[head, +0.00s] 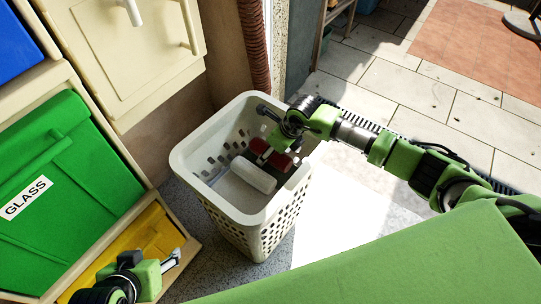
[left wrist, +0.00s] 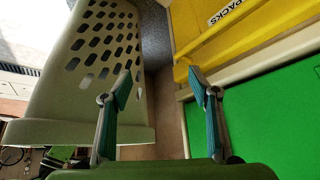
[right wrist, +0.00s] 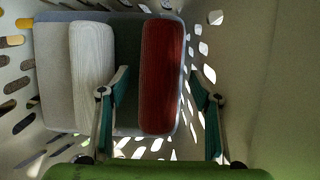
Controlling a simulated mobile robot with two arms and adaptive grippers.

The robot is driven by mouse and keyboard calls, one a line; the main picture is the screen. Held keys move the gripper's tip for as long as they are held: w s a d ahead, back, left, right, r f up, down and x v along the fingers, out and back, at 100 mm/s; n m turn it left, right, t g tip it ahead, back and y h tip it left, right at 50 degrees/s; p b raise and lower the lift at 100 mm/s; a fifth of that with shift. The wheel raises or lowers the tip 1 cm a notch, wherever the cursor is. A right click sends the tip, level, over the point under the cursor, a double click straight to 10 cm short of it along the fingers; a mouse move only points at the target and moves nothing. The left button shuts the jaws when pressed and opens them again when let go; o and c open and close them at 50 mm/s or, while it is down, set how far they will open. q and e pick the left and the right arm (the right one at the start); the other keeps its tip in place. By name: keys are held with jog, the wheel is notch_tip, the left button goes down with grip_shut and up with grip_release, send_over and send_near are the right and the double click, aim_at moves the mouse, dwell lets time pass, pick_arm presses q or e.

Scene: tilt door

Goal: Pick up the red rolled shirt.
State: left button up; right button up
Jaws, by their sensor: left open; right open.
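The red rolled shirt (head: 272,155) lies inside the white laundry basket (head: 186,160), beside a white rolled shirt (head: 252,174). In the right wrist view, the red rolled shirt (right wrist: 162,75) stands out clearly and appears between the open fingers of my right gripper (right wrist: 160,82). The left finger overlaps the gap between the red and white rolls. I cannot tell how far above the red roll the fingertips are. My left gripper (head: 174,260) is open and empty, low at the left outside the basket; its open fingers (left wrist: 160,73) show in its wrist view.
The basket's perforated walls surround my right gripper closely. A green bin marked GLASS (head: 60,170) and a yellow bin (head: 150,235) stand at the left. A cream tilt door (head: 125,50) is behind. Grey and light floor lies right of the basket.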

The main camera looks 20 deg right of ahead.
jog(key=shift+w+a+f, duration=0.15)
jog(key=shift+f, duration=0.45)
pick_arm(q)
jog(key=shift+w+d+r+t, duration=0.2)
jog(key=shift+w+r+t, duration=0.1)
jog(key=shift+w, duration=0.25)
jog(key=shift+w+d+r+t, duration=0.15)
jog(key=shift+w+r+t, duration=0.15)
jog(key=shift+w, duration=0.25)
pick_arm(e)
jog(key=c, duration=1.3)
